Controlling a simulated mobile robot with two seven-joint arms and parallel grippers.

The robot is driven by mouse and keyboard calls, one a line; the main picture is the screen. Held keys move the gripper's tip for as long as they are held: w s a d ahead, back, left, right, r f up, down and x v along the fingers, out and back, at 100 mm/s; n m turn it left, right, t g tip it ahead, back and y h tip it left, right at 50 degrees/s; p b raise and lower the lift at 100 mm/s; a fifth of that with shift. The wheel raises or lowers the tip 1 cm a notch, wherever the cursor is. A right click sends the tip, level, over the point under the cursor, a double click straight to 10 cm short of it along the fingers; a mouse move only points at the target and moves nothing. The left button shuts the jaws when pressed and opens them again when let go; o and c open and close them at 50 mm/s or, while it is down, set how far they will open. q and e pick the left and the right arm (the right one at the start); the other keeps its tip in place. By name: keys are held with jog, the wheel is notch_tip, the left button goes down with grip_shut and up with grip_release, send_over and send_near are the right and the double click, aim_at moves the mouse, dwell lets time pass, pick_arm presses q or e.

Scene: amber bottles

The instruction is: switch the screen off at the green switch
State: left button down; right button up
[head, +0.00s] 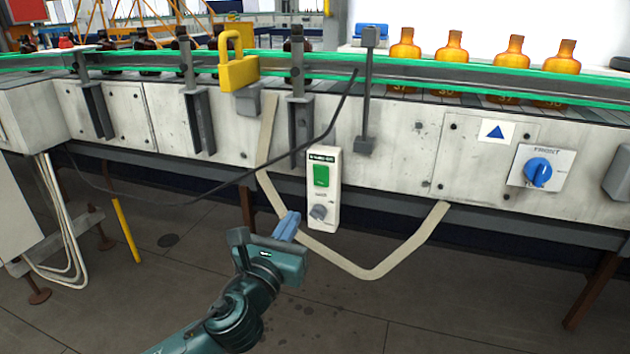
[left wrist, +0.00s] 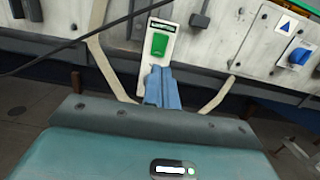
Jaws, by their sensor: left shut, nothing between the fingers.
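The green switch (head: 321,175) sits on a white upright control box (head: 331,213) fixed to the front of the conveyor's side panel. A grey knob (head: 318,212) is below it on the same box. My left gripper (head: 290,222) is shut and empty, with its blue fingers just left of and below the box. In the left wrist view the green switch (left wrist: 159,44) shows just beyond the blue fingertips (left wrist: 160,70), which cover the lower part of the box. I cannot tell whether the fingers touch the box. No screen can be made out for certain. My right gripper is not in view.
A blue rotary knob (head: 538,172) is at the right. Amber bottles (head: 452,47) stand on the conveyor behind a green-edged rail. A black cable (head: 225,183) crosses left of the box. The floor in front is clear.

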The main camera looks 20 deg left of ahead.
aim_at(320, 172)
pick_arm(q)
jog(key=w, duration=0.4)
jog(key=w+r+b, duration=0.1)
jog(key=w, duration=0.3)
jog(key=w+b, duration=0.1)
jog(key=w, duration=0.4)
jog(key=shift+d+r, duration=0.2)
jog(key=shift+w+r, duration=0.1)
jog(key=shift+w, duration=0.25)
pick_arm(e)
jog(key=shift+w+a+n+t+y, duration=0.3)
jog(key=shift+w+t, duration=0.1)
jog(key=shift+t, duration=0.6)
pick_arm(q)
jog(key=shift+w+r+p, duration=0.15)
jog(key=shift+r+p, duration=0.25)
jog(key=shift+p, duration=0.45)
jog(key=shift+f, duration=0.25)
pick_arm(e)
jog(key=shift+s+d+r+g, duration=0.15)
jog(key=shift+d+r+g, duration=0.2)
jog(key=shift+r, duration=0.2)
pick_arm(q)
jog(key=shift+f, duration=0.1)
